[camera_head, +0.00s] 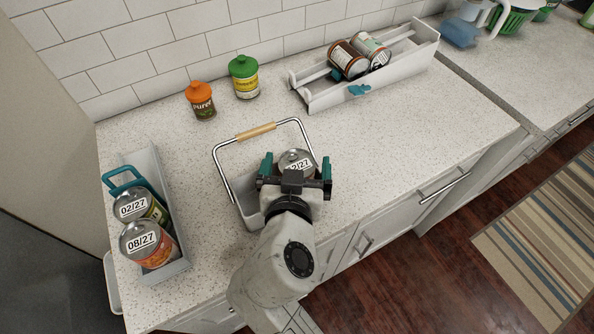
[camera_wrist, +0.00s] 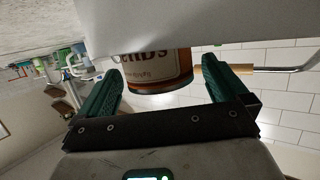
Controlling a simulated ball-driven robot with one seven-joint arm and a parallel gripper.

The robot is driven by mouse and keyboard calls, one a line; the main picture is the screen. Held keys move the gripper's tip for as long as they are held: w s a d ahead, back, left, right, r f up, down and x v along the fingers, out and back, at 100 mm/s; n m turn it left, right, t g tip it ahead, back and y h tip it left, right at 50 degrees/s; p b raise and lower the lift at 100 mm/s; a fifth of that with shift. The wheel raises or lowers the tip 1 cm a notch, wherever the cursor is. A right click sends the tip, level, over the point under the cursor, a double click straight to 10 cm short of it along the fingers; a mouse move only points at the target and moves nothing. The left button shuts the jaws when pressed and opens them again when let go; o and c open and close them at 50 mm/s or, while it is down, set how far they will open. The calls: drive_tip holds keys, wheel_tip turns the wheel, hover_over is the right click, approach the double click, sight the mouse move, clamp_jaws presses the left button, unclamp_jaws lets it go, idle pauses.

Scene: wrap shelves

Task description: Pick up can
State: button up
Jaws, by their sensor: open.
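A can (camera_head: 296,157) with a silver lid and a printed date, partly hidden by my gripper, is at the white caddy (camera_head: 250,216) with the raised wire handle near the counter's front. My gripper (camera_head: 297,169) is open at the can, its teal fingers on either side of the lid. In the wrist view the can (camera_wrist: 156,72) shows an orange-brown and cream label between the two open fingers (camera_wrist: 161,82). A white wall covers part of the can there. Whether the fingers touch the can cannot be told.
The handle's wooden grip (camera_head: 256,132) stands behind the can. A left bin (camera_head: 180,238) holds two dated cans. An orange-lidded jar (camera_head: 201,101) and a green-lidded jar (camera_head: 243,77) stand at the back. A white tray (camera_head: 412,62) holds two lying cans.

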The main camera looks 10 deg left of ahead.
drive_tip(key=shift+w+f, duration=0.25)
drive_tip(key=shift+w, duration=0.25)
drive_tip(key=c, duration=1.2)
drive_tip(key=shift+r, duration=0.1)
drive_tip(key=shift+c, duration=0.2)
